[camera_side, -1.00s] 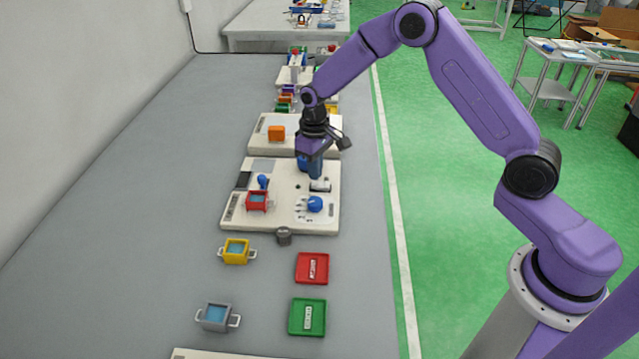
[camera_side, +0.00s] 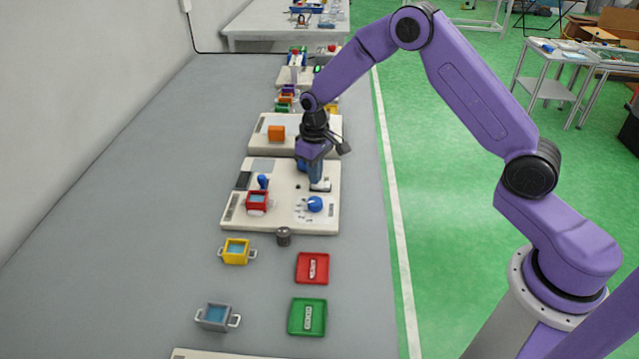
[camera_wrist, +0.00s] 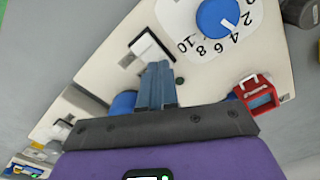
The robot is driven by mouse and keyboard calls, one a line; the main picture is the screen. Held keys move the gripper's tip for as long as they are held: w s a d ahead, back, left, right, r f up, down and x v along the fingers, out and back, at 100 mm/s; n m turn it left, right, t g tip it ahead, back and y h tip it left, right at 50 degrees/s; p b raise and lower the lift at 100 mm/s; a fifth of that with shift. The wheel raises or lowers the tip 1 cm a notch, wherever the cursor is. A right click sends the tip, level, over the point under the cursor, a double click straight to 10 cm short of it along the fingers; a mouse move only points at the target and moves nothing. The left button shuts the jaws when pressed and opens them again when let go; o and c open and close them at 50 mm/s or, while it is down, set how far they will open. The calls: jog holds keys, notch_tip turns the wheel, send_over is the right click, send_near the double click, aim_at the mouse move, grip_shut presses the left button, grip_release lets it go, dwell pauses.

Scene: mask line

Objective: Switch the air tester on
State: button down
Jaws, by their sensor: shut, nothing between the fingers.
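The air tester is a cream panel (camera_side: 283,218) in the middle of the side view. It carries a blue dial (camera_side: 315,204), numbered 2 to 10 in the wrist view (camera_wrist: 217,17). A white and black switch (camera_wrist: 146,48) sits on the panel beyond my fingertips in the wrist view; its white part shows at their foot in the side view (camera_side: 325,186). My gripper (camera_side: 317,183) points down at the switch, fingers shut and empty; the fingers also show in the wrist view (camera_wrist: 158,72). I cannot tell whether they touch the switch. A small dark green round part (camera_wrist: 180,81) is beside the fingers.
A red container (camera_side: 257,201) with blue inside stands at the panel's left. A dark cylinder (camera_side: 284,236) stands just off its front edge. Yellow (camera_side: 236,252) and grey (camera_side: 216,317) containers and red (camera_side: 312,268) and green (camera_side: 307,317) trays lie nearer. The bench's left side is clear.

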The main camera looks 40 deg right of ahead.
jog(key=shift+f, duration=0.35)
jog(key=shift+r, duration=3.55)
